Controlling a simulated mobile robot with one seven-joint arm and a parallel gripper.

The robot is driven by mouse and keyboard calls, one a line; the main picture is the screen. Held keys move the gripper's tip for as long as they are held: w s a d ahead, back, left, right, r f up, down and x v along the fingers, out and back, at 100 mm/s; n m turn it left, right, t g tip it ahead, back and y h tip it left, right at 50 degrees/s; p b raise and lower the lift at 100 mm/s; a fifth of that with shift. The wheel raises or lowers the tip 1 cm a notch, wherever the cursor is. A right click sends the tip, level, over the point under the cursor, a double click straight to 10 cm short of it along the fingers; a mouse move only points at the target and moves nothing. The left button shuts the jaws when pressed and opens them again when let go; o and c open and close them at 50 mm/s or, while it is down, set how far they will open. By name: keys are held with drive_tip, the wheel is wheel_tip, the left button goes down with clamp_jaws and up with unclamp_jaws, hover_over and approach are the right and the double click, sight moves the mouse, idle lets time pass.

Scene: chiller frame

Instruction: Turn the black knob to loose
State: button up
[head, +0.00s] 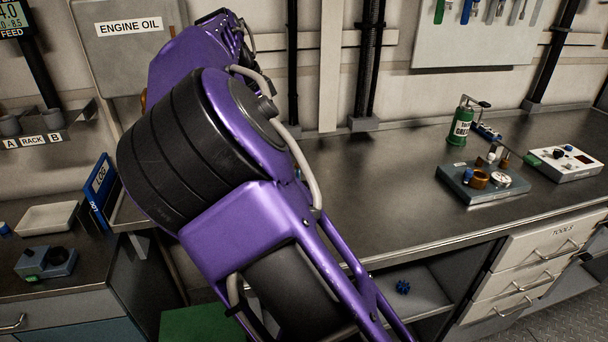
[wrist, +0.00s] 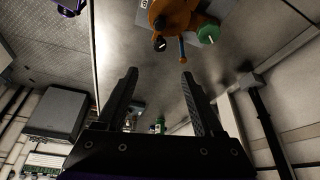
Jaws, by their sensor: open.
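In the wrist view, an orange body (wrist: 176,14) at the top carries a small black knob (wrist: 160,44) with a pale mark. A green knob (wrist: 208,34) and a short blue-tipped orange stem (wrist: 182,50) are beside it. My gripper (wrist: 160,74) is open and empty, its two fingers spread below and apart from the black knob in that picture. In the head view my purple arm hides my gripper and nearly all of the orange body. Another dark knob (head: 58,254) sits on a small blue-grey box (head: 42,266) at the lower left.
The steel worktop (head: 400,170) is clear in the middle. At the right are a blue-grey fixture (head: 467,190) with a brass ring and gauge, a white control box (head: 566,164) and a green can (head: 459,127). A white tray (head: 46,217) and blue log book (head: 100,187) are at left.

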drive_tip(key=x, duration=1.5)
drive_tip(key=shift+f, duration=0.35)
clamp_jaws()
